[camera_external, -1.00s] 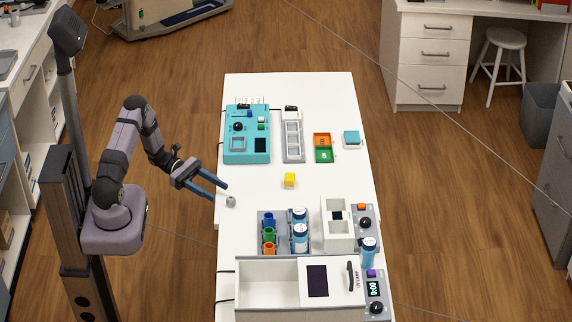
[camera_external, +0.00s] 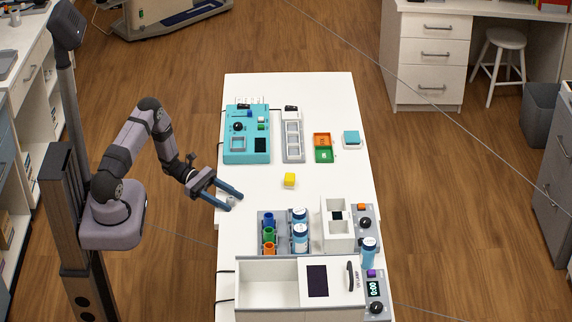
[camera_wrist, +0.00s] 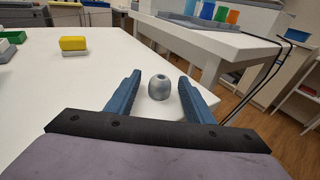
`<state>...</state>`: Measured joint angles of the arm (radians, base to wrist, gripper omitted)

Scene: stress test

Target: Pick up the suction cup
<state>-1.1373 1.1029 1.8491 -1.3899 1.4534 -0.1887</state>
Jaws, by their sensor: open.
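The suction cup (camera_wrist: 159,87) is a small grey rounded piece with a hole in its top. It stands on the white table near the edge. In the external view the suction cup (camera_external: 231,200) is small and partly hidden by the fingers. My gripper (camera_external: 234,199) is low over the table's left edge, with its blue fingers spread apart. In the wrist view the suction cup sits between the two open fingers of my gripper (camera_wrist: 161,90), with a visible gap on each side.
A yellow block (camera_external: 289,180) lies to the right of my gripper. A grey rack (camera_external: 283,219) with coloured tubes and blue-capped bottles stands in front, with a white box (camera_external: 268,293) nearer. A teal device (camera_external: 246,152) stands behind.

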